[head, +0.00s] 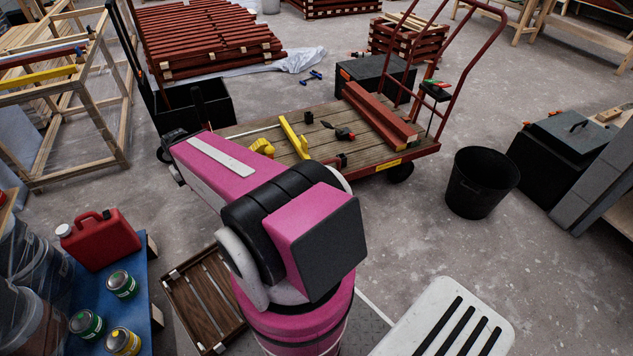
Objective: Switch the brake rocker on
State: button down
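A small black control box (435,91) sits on the right-hand upright of the cart's red tube handle. It carries a green part (429,83) and a red part (443,85) on top, which look like the brake rocker. It is too small to tell which way the rocker is tipped. My pink arm fills the middle of the head view and reaches left, away from the box. The fingers of my gripper do not show; the far end of my arm hides them.
The wooden-decked cart (380,160) holds red battens (380,115), a yellow level (294,138) and small tools. A black bucket (481,182) stands right of it. A black chest (562,145) is farther right. Floor (420,235) is clear before the cart.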

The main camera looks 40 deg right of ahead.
aim_at(437, 83)
jog(key=z, duration=1.65)
